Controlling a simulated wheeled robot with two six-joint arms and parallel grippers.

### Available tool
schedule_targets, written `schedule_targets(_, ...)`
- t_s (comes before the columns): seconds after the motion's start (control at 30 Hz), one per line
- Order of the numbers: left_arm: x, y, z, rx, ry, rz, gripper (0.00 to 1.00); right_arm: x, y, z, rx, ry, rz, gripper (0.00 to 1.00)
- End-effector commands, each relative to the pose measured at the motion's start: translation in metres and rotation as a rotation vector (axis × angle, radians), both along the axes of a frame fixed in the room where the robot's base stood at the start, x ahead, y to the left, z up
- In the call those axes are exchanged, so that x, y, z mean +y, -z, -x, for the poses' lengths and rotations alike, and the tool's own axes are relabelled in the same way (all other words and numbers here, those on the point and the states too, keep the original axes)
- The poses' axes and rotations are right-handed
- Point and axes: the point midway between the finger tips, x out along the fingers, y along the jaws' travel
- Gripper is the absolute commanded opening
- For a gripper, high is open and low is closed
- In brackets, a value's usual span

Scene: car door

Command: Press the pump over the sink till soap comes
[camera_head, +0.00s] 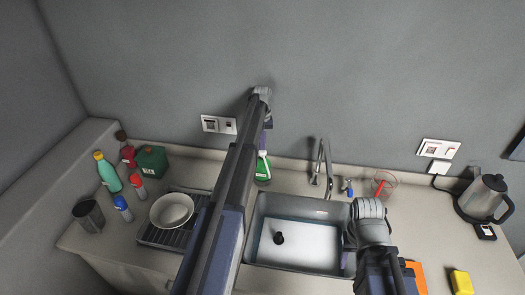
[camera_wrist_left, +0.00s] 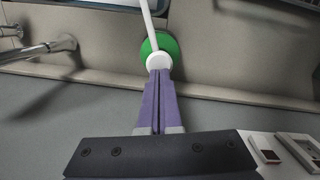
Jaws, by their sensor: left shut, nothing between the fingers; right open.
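The soap pump (camera_head: 263,170), green with a white top, stands on the counter behind the sink's left back corner. In the left wrist view, its white collar and long white spout (camera_wrist_left: 149,18) sit above a green base (camera_wrist_left: 169,46). My left gripper (camera_head: 265,148) points down at the pump; its purple fingers (camera_wrist_left: 159,76) are shut and empty. The tips overlap the white top in view; I cannot tell whether they touch. The sink (camera_head: 318,248) is in front. My right gripper (camera_head: 349,260) is open by the sink's right side, mostly hidden by its wrist.
A curved faucet (camera_head: 326,165) rises behind the sink, right of the pump. A bowl (camera_head: 172,209) on a rack and several bottles stand left. A glass jug (camera_head: 385,184), kettle (camera_head: 483,196) and yellow sponge (camera_head: 461,282) are right. A wall stands close behind.

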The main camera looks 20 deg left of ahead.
Motion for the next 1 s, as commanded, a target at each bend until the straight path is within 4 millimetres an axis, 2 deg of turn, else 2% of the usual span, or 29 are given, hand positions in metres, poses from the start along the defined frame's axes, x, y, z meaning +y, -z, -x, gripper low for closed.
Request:
schedule_targets(0.1,0.009,-0.007,-0.018,-0.003,-0.001,-0.001,0.0,0.0,-0.007,0.0,0.0,0.0,0.0,0.5)
schedule_targets(0.2,0.013,-0.009,-0.024,-0.003,-0.001,-0.001,0.0,0.0,-0.009,0.0,0.0,0.0,0.0,0.5)
schedule_targets(0.47,0.012,-0.008,-0.022,-0.003,0.0,-0.001,0.0,0.0,-0.008,0.0,0.0,0.001,0.0,0.5)
schedule_targets(0.67,0.012,-0.015,-0.022,-0.003,0.0,-0.001,0.0,0.0,-0.015,0.0,0.0,0.0,0.0,0.5)
schedule_targets(0.87,0.012,-0.033,-0.022,-0.003,0.0,-0.001,0.0,0.0,-0.034,0.0,0.001,-0.001,0.0,0.5)
schedule_targets(1.0,0.012,-0.053,-0.022,-0.003,-0.001,-0.001,0.0,0.0,-0.053,0.0,0.001,-0.003,0.0,0.5)
